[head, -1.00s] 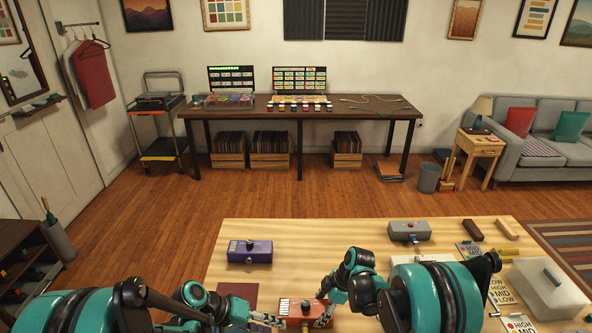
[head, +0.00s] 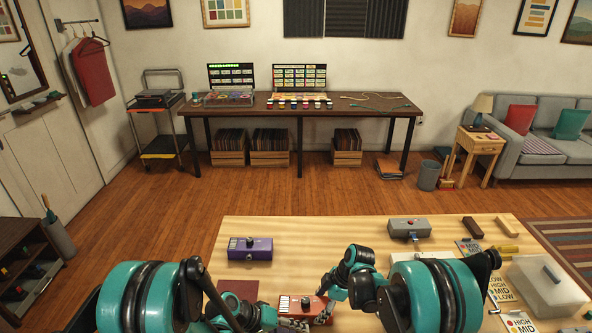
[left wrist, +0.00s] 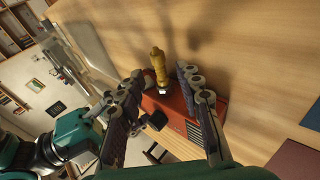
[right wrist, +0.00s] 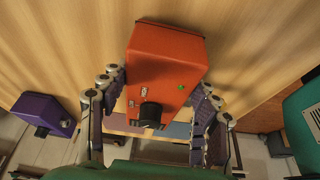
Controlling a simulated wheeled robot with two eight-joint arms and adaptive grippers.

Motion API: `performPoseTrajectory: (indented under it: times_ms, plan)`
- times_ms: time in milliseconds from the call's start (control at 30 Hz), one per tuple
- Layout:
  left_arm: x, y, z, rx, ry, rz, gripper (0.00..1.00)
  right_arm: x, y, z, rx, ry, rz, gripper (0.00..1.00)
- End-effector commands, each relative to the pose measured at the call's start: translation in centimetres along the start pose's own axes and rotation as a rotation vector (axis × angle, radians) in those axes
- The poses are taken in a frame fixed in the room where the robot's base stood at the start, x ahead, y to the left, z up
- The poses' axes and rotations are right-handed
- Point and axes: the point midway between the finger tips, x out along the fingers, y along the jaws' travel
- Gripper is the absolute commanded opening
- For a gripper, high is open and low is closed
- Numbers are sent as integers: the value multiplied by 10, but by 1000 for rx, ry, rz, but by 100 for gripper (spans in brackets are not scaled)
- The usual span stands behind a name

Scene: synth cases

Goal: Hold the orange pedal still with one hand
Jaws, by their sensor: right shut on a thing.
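The orange pedal (head: 303,301) stands at the near edge of the wooden table in the head view. It shows closely in the right wrist view (right wrist: 166,62), with a black knob and a green light. My right gripper (head: 325,300) is shut on it, with a finger along each side (right wrist: 160,90). My left gripper (left wrist: 160,85) is open, its fingers spread around a yellow handle-like piece (left wrist: 158,65) with a pale tip. The orange pedal (left wrist: 178,108) lies just beyond; whether the yellow piece touches it I cannot tell.
A purple pedal (head: 250,249) and a dark mat (head: 238,289) are left on the table (head: 310,235). A grey pedal (head: 409,228), cards (head: 494,287) and a pale box (head: 548,287) are to the right. The table's middle back is clear.

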Motion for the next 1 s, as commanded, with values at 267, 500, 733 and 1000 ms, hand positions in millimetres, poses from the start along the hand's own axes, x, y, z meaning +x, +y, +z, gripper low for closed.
performPoseTrajectory:
  times_ms: [267,500,733,1000]
  plan:
    - [24,0,0,0,-1,0,35,0,0,0,0,0,1,27]
    - [28,0,0,-1,-1,-1,35,0,0,0,0,0,1,27]
    - [27,0,0,-1,-1,-1,4,0,0,0,0,0,1,27]
    - [27,0,0,-1,-1,-1,38,0,0,0,0,0,1,27]
